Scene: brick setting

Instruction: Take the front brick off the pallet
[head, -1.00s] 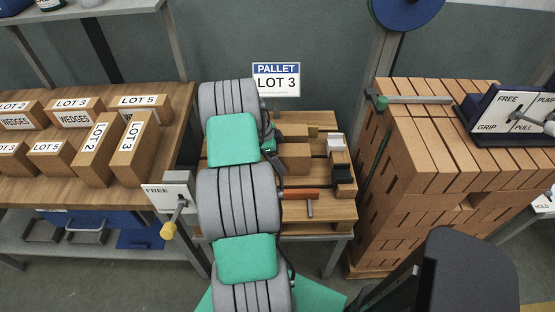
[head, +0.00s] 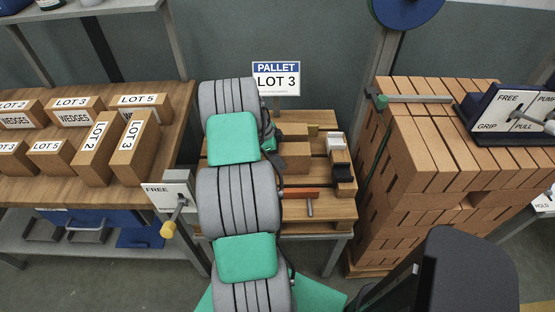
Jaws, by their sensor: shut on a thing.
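My arm reaches over the wooden pallet (head: 320,212) marked with the sign PALLET LOT 3 (head: 277,79). Two plain brown bricks show on it, a rear one (head: 293,130) and a front one (head: 295,156), just right of my arm. Their left ends are close to or behind the arm. Only dark parts and cable show at the arm's right edge; my gripper's fingers and anything between them are hidden behind the arm.
A tall brick stack (head: 420,150) stands right, labelled wooden blocks (head: 133,145) left.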

